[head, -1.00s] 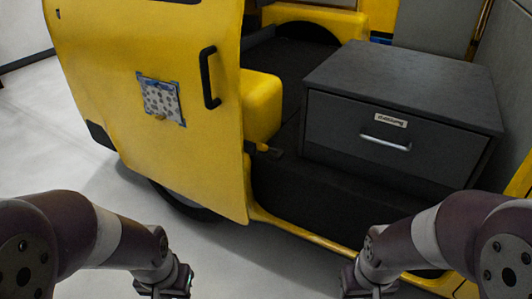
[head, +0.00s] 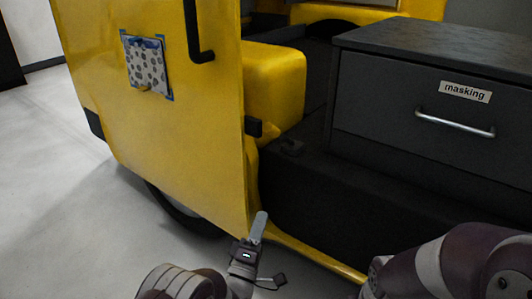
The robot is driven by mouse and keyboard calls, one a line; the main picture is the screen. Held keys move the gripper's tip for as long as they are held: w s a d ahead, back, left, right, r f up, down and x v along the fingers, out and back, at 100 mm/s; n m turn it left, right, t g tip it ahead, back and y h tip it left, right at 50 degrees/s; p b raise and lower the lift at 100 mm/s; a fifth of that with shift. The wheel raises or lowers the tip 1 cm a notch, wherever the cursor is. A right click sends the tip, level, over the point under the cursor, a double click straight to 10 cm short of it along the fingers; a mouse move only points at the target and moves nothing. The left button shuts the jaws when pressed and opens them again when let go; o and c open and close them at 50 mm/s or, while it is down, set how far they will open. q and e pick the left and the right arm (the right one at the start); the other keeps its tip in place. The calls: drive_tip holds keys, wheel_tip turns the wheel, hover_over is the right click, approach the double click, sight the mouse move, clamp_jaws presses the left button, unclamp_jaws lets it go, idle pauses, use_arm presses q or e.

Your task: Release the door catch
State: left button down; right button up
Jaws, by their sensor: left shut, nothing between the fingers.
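The yellow van door (head: 180,150) stands open, with a black handle (head: 194,30) near its top. A small black block (head: 253,127) at the door's right edge may be the catch; I cannot be sure. A low dark piece (head: 290,147) lies just right of it on the dark step. My left gripper (head: 258,226) is shut and empty, pointing up close to the door's lower right corner, below the black block. Whether it touches the door is unclear. My right arm (head: 440,265) shows at the lower right, but its gripper is out of view.
A dark cabinet (head: 370,100) with a drawer labelled "masking" and a silver handle (head: 455,123) stands inside the van at right. A yellow seat-like box (head: 275,85) is behind the door edge. A dotted patch (head: 147,66) is taped on the door. Grey floor lies open at left.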

use_arm(q)
drive_tip(key=s+a+r+n+t+h, duration=0.1)
drive_tip(key=s+r+n+t, duration=0.2)
drive_tip(key=r, duration=0.4)
drive_tip(key=shift+a+r+n+t, duration=0.2)
drive_tip(key=shift+n+t, duration=0.4)
drive_tip(key=shift+n, duration=0.2)
use_arm(e)
drive_tip(key=shift+w+r, duration=0.15)
drive_tip(key=shift+w, duration=0.1)
use_arm(q)
drive_tip(key=shift+s, duration=0.1)
drive_tip(key=p, duration=0.3)
approach(281, 136)
wheel_tip(281, 136, up, 2)
drive_tip(key=s+a, duration=0.2)
drive_tip(key=a, duration=0.1)
drive_tip(key=b+x, duration=0.3)
drive_tip(key=x, duration=0.3)
drive_tip(key=shift+d+r, duration=0.2)
drive_tip(key=shift+d, duration=0.05)
drive_tip(key=shift+s, duration=0.1)
